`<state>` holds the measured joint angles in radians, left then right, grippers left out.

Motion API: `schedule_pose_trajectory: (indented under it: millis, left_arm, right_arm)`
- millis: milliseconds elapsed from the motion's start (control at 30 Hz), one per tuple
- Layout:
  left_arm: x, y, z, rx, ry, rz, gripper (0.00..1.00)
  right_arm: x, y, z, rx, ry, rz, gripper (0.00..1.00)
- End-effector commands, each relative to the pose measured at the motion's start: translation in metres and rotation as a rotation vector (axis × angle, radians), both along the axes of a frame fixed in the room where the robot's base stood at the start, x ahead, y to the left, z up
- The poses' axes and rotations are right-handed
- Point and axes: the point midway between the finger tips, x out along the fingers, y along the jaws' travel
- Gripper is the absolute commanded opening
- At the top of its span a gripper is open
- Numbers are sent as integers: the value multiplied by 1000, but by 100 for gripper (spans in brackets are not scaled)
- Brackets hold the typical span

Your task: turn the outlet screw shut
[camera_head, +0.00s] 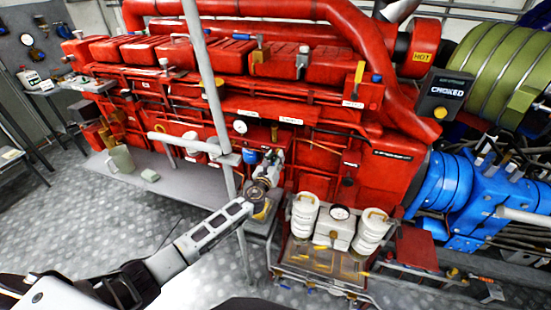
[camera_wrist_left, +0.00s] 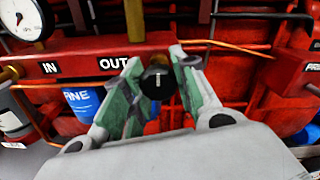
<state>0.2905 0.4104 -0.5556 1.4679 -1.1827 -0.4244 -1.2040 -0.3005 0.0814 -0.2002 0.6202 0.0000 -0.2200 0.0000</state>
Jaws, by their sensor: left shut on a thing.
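The outlet screw (camera_wrist_left: 156,82) is a round black knob with a pale mark on its face. It sits beside the white OUT label (camera_wrist_left: 113,62) on a red block in the left wrist view. My left gripper (camera_wrist_left: 157,68) has its green-padded fingers on both sides of the knob and is shut on it. In the head view my left gripper (camera_head: 268,170) reaches the front of the red engine (camera_head: 290,112), and I cannot make out the knob there. My right gripper is not in view.
A gauge (camera_wrist_left: 18,20), an IN label (camera_wrist_left: 50,67) and a blue canister marked FINE (camera_wrist_left: 82,102) are left of the knob. An orange pipe (camera_wrist_left: 235,47) passes at right. A grey upright post (camera_head: 211,85) stands close to my left arm. White canisters (camera_head: 303,214) stand at right.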

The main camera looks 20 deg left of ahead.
Motion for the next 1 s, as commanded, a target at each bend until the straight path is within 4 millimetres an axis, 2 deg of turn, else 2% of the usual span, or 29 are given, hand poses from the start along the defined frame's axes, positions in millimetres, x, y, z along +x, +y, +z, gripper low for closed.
schedule_pose_trajectory:
  millis: [300,333,500,1000]
  left_arm:
    - [-1,0,-3,3,3,-1,4]
    - [-1,0,-3,3,3,-1,29]
    - [-1,0,-2,2,2,0,51]
    - [-4,0,-1,1,1,1,51]
  right_arm:
    - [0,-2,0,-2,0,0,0]
    - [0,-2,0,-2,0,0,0]
    - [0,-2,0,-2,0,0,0]
    - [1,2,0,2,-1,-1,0]
